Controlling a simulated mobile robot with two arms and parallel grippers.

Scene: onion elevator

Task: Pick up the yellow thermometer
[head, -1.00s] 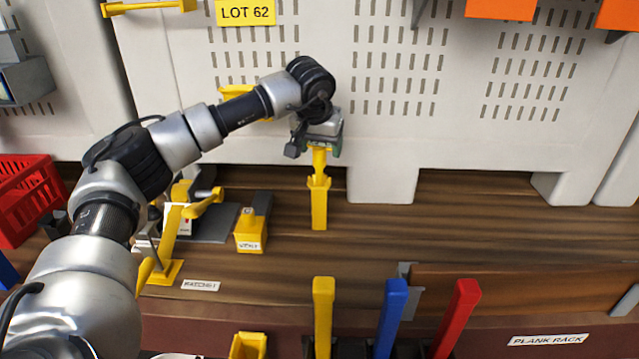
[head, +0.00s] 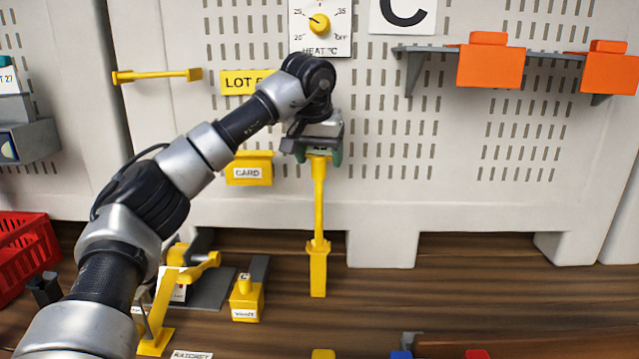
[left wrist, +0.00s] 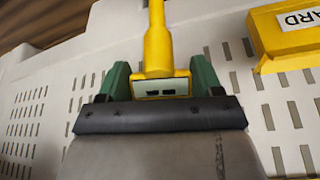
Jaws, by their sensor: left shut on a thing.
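The yellow thermometer (head: 319,195) hangs upright below my left gripper (head: 319,154) in the head view. Its lower end meets a wider yellow sleeve (head: 318,272) over the wooden bench; I cannot tell how much of it is inside. In the left wrist view, the green-padded fingers of my left gripper (left wrist: 161,84) are shut on the thermometer's block-like head (left wrist: 161,86), with the yellow stem running away from it. My right gripper is not in view.
A perforated white panel (head: 385,215) stands behind. A yellow ratchet stand (head: 160,310) and a small yellow box (head: 246,300) stand lower left. A shelf with orange bins (head: 490,65) is upper right.

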